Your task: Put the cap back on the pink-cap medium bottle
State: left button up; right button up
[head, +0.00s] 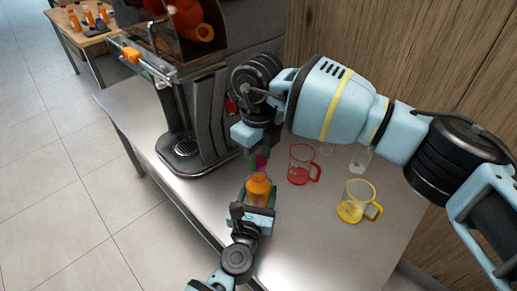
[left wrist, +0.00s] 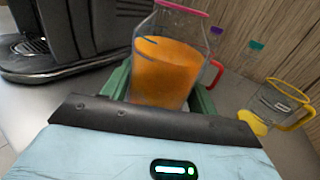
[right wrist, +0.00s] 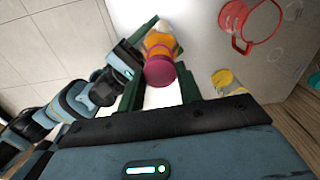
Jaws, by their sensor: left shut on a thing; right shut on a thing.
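The medium bottle (head: 258,190) holds orange juice and stands upright in my left gripper (head: 256,208), which is shut around its body. The bottle also fills the middle of the left wrist view (left wrist: 165,72). My right gripper (head: 253,150) is above it, shut on the pink cap (head: 261,162). In the right wrist view the cap (right wrist: 160,72) sits between the green fingers, in front of the orange bottle (right wrist: 160,42), and hides part of its top. The cap is just above the bottle mouth; I cannot tell whether they touch.
A red mug (head: 292,172) and a yellow mug (head: 344,212) stand right of the bottle on the metal table (head: 310,250). A clear container (head: 361,158) is behind them. The juicer (head: 205,105) stands at the back left. The table's front right is clear.

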dwell(0.5)
jog(key=shift+f, duration=0.85)
jog(key=shift+f, duration=0.6)
